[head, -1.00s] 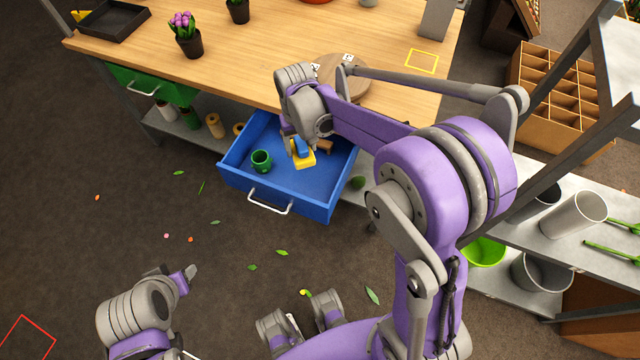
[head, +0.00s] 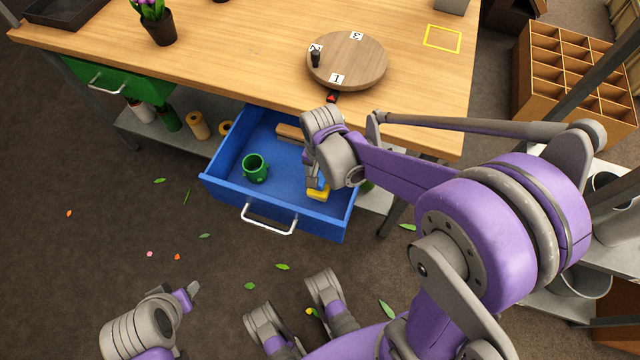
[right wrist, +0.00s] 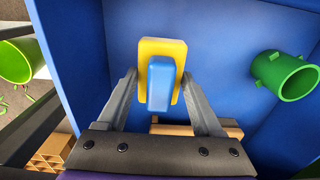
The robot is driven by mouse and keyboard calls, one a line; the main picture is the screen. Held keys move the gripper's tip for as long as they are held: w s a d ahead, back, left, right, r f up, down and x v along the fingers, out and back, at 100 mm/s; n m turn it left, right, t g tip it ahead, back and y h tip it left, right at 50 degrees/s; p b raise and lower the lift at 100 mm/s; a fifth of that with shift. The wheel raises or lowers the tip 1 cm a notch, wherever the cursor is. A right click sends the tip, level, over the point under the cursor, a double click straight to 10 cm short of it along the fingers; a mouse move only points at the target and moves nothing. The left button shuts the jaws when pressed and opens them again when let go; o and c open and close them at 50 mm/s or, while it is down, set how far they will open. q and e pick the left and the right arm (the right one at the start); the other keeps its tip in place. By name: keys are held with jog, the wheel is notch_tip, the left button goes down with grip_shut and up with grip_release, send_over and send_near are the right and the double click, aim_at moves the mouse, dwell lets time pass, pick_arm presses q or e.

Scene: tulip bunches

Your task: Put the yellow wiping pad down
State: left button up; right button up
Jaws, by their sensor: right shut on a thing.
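The yellow wiping pad (head: 318,193) has a blue handle (right wrist: 160,83). It is in the open blue drawer (head: 222,186), near the right front corner in the head view. My right gripper (head: 314,180) reaches down into the drawer and is shut on the pad, with its fingers on either side of the blue handle in the right wrist view. I cannot tell whether the pad touches the drawer floor. My left gripper (head: 187,297) is low at the left, over the floor and away from the drawer; its jaw opening is unclear.
The drawer floor between mug and pad is clear. The wooden tabletop (head: 240,60) with a round numbered board (head: 350,62) is above and behind.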

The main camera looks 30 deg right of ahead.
aim_at(321, 185)
jog(key=shift+f+b, duration=0.55)
jog(key=shift+f, duration=1.3)
jog(key=shift+f, duration=0.2)
jog(key=o, duration=1.4)
jog(key=shift+o, duration=0.2)
jog(key=shift+r, duration=0.15)
